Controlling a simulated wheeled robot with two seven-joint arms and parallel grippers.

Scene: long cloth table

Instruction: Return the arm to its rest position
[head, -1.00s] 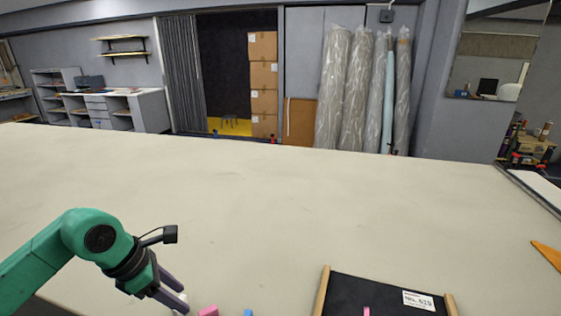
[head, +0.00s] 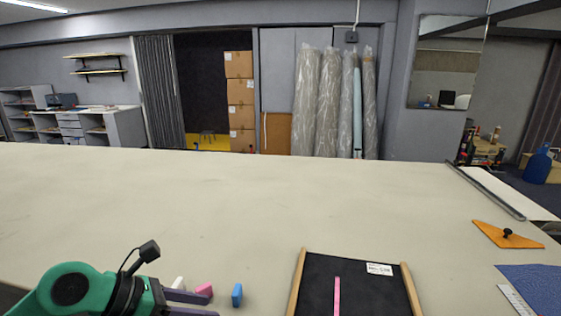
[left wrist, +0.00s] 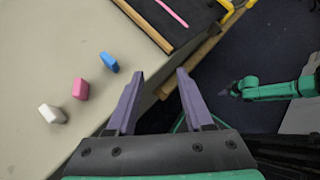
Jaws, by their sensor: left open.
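My left arm comes in at the lower left of the head view. Its gripper (head: 212,304) is open and points right, near the table's front edge. In the left wrist view the two purple fingers (left wrist: 160,74) stand apart with nothing between them. A green arm, mine on the right, shows there with its small dark gripper (left wrist: 231,90) over the floor; whether its jaws are open is too small to tell. The right gripper is not in the head view.
White (left wrist: 51,114), pink (head: 204,290) and blue (head: 237,294) blocks stand on the table (head: 180,215) near my left gripper. A black board (head: 365,288) with wooden sides carries a pink strip (head: 337,296). An orange triangle (head: 505,235) lies right. The table's middle is clear.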

